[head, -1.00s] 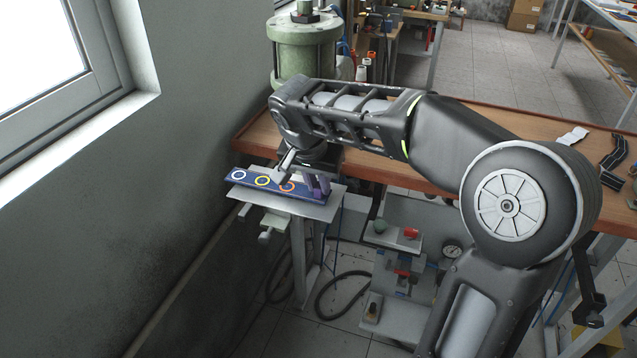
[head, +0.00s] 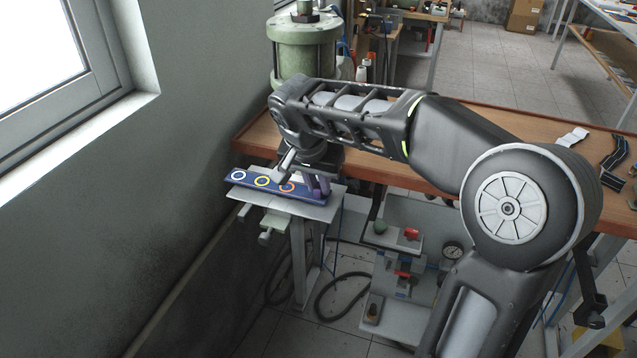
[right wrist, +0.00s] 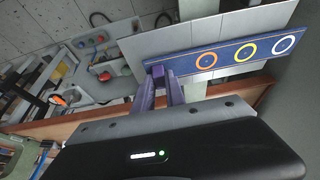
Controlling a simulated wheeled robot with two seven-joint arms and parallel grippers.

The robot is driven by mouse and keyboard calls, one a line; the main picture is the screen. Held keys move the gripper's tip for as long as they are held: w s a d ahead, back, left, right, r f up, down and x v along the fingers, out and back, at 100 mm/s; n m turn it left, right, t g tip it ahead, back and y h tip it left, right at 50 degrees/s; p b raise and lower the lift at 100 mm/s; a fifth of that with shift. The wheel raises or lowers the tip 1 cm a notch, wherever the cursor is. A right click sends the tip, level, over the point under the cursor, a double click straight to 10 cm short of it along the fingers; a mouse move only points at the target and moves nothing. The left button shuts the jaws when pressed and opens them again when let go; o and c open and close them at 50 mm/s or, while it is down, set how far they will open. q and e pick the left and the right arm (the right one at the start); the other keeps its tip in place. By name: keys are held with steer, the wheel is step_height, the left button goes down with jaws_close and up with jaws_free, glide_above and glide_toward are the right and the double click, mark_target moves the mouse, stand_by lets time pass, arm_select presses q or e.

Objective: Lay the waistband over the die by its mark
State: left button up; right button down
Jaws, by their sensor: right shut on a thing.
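The waistband (head: 250,179) is a dark blue strip with a white, a yellow and an orange ring. It lies along a pale grey plate (head: 322,211), which seems to be the die, below the green cylinder. My right gripper (head: 321,188) is shut on the strip's right end, beyond the orange ring. In the right wrist view the purple fingertips (right wrist: 160,74) are at the left end of the strip (right wrist: 225,57), which looks flat over the plate (right wrist: 190,38). The fingers hide that end, and I cannot tell a separate mark on the plate. My left gripper is out of view.
The green pneumatic cylinder (head: 304,50) stands behind my right wrist on the wooden bench (head: 460,130). A wall with a window is close on the left. Loose dark strips (head: 613,155) and a white piece (head: 573,137) lie at the right.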

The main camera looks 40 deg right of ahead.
steer(key=shift+f+b, duration=0.3)
steer(key=shift+b, duration=0.1)
steer(key=c, duration=1.3)
jaws_free()
steer(key=v, duration=0.8)
steer(key=shift+f, duration=0.1)
